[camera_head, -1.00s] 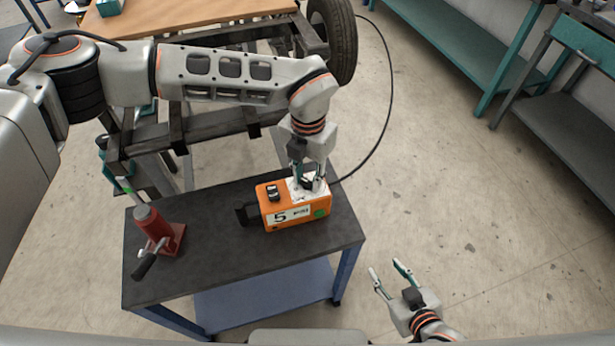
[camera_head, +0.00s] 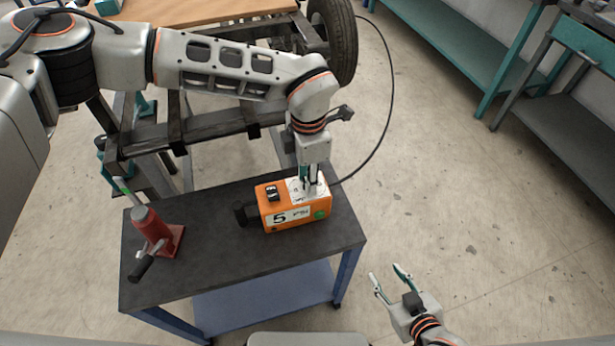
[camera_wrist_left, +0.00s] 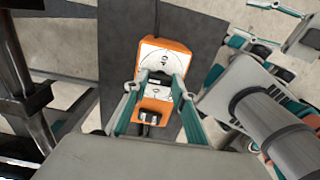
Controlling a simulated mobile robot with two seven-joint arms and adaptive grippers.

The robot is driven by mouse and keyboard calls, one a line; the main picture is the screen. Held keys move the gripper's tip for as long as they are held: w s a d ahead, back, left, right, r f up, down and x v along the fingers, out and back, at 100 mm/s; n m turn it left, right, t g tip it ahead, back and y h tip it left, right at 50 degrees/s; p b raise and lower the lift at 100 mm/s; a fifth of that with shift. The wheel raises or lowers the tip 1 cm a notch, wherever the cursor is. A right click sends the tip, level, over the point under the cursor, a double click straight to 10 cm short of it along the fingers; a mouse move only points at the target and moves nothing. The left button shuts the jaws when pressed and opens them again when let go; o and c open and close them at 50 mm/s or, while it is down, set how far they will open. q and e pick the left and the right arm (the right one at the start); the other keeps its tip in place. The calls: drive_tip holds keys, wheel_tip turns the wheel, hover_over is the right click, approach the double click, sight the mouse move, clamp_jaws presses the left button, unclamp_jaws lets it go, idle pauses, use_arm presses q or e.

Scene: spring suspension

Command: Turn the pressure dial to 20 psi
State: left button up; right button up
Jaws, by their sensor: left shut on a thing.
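An orange box (camera_head: 283,217) with a "5 PSI" display (camera_head: 290,215) on its front stands on the dark cart top. In the left wrist view the box (camera_wrist_left: 146,102) has a white dial face (camera_wrist_left: 172,54) with a dark dial knob (camera_wrist_left: 156,75) at its middle. My left gripper (camera_head: 313,190) points down onto the dial face. Its fingers (camera_wrist_left: 156,84) are shut on the knob, which they partly hide. My right gripper (camera_head: 388,279) is open and empty, off the cart to the right.
A red bottle jack (camera_head: 156,234) stands on the left of the cart top (camera_head: 210,263). A black hose (camera_head: 388,110) runs from behind the box toward a tyre (camera_head: 337,38). A dark metal frame (camera_head: 215,130) stands behind the cart. The floor to the right is open.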

idle(0.5)
use_arm(q)
drive_tip(key=o, duration=1.1)
wheel_tip(320, 180, up, 12)
drive_tip(key=shift+d, duration=0.1)
